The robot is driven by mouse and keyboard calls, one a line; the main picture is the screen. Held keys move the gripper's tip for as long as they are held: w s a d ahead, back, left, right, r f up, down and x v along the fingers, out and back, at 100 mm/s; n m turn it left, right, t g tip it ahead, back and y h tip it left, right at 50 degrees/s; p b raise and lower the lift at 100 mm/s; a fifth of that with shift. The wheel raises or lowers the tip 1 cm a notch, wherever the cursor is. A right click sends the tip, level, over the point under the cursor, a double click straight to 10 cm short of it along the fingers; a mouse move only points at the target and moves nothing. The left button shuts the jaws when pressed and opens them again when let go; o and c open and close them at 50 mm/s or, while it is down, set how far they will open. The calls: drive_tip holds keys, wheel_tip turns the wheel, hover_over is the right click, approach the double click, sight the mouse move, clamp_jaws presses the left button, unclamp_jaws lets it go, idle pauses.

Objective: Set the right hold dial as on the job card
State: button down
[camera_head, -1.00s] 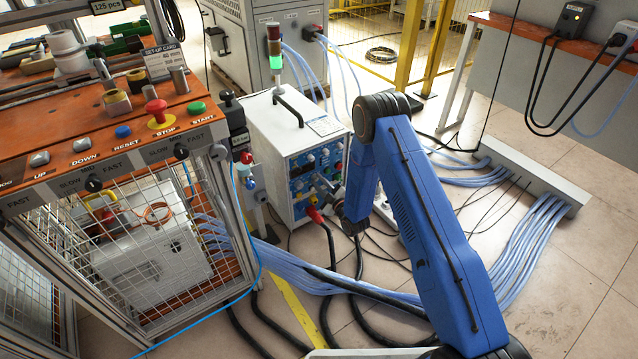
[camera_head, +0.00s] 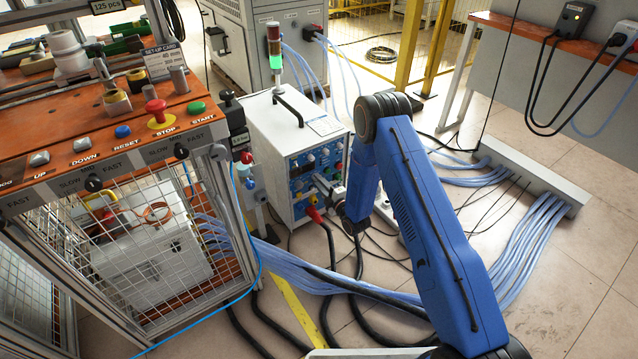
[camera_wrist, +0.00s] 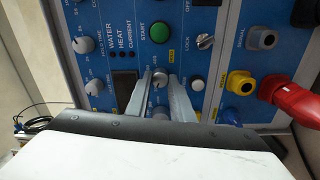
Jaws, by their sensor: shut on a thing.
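The heater's white box (camera_head: 285,140) stands on the floor with its blue control panel facing my arm. In the wrist view my gripper (camera_wrist: 161,84) reaches up to the blue panel (camera_wrist: 125,15). Its two fingers are shut on a small grey dial (camera_wrist: 160,79) below the green START button. In the head view my gripper (camera_head: 328,187) is at the panel front, small and partly hidden by my arm. The dial's scale and pointer setting are too small to read. The set-up card (camera_head: 165,62) stands on the orange bench; its values are not clearly readable.
Two other grey dials, an upper one (camera_wrist: 83,45) and a lower one (camera_wrist: 94,88), sit left of my fingers. A white button (camera_wrist: 197,83) is close on the right. A red plug (camera_wrist: 290,97) and yellow connector (camera_wrist: 241,83) stick out further right. Thick cables cross the floor.

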drive_tip(key=shift+f, duration=0.1)
idle(0.3)
drive_tip(key=c, duration=1.5)
unclamp_jaws()
drive_tip(key=shift+c, duration=0.2)
drive_tip(key=shift+s, duration=0.1)
drive_tip(key=v, duration=1.7)
drive_tip(key=shift+d, duration=0.1)
